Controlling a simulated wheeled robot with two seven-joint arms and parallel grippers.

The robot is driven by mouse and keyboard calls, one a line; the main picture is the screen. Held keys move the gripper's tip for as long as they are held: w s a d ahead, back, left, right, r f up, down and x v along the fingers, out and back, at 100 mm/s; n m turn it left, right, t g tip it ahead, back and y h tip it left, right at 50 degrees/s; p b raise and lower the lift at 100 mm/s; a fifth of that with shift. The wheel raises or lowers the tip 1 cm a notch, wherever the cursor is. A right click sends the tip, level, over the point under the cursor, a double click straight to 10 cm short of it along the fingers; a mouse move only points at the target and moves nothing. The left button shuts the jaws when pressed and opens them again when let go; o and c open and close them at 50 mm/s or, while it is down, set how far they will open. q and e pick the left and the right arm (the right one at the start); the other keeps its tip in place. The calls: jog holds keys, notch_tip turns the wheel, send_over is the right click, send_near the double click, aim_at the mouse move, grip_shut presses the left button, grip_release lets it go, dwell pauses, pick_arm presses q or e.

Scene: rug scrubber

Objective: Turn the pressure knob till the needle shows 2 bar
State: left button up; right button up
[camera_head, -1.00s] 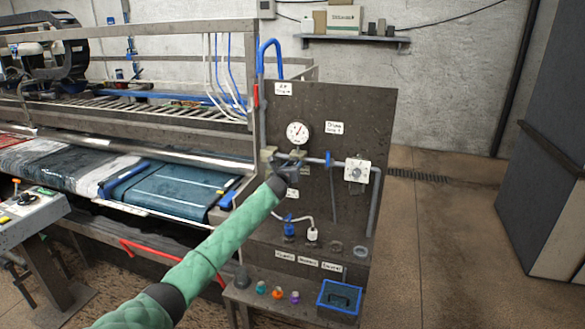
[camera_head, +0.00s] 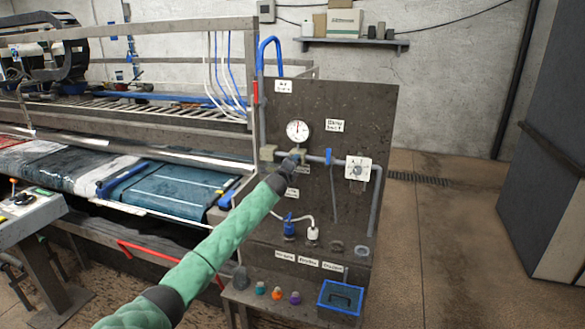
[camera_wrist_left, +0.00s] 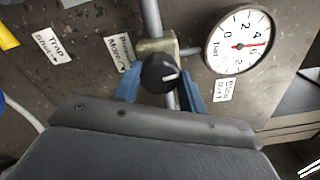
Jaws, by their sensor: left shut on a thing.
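The pressure knob (camera_wrist_left: 160,73) is black with a white mark and sits on a brass-coloured regulator (camera_wrist_left: 152,47) on the pipe. My left gripper (camera_wrist_left: 161,80) is shut on the knob, its blue fingers on either side. In the head view my left gripper (camera_head: 294,160) is at the regulator just below the gauge and hides the knob. The round white gauge (camera_head: 298,131) has a red needle, which points about straight up. In the wrist view the gauge (camera_wrist_left: 238,42) appears turned sideways, with the needle pointing right; its exact reading is hard to tell. My right gripper is not in view.
The dark panel (camera_head: 365,110) carries a blue-handled valve (camera_head: 328,157) and a white square dial (camera_head: 357,168) right of the gauge. Below are hose fittings, several coloured caps and a blue tray (camera_head: 340,297). The rug machine stands left; the floor at right is clear.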

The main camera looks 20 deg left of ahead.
pick_arm(q)
jog(key=shift+f+n+b, duration=0.2)
jog(key=shift+n+b, duration=1.95)
jog(key=shift+n, duration=4.35)
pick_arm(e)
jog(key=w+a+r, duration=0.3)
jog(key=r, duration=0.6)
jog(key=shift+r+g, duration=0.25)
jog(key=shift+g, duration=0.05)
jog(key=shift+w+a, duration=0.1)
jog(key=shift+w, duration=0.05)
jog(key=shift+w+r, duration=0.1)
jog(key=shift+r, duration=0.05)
pick_arm(q)
jog(key=o, duration=1)
jog(key=shift+r, duration=0.1)
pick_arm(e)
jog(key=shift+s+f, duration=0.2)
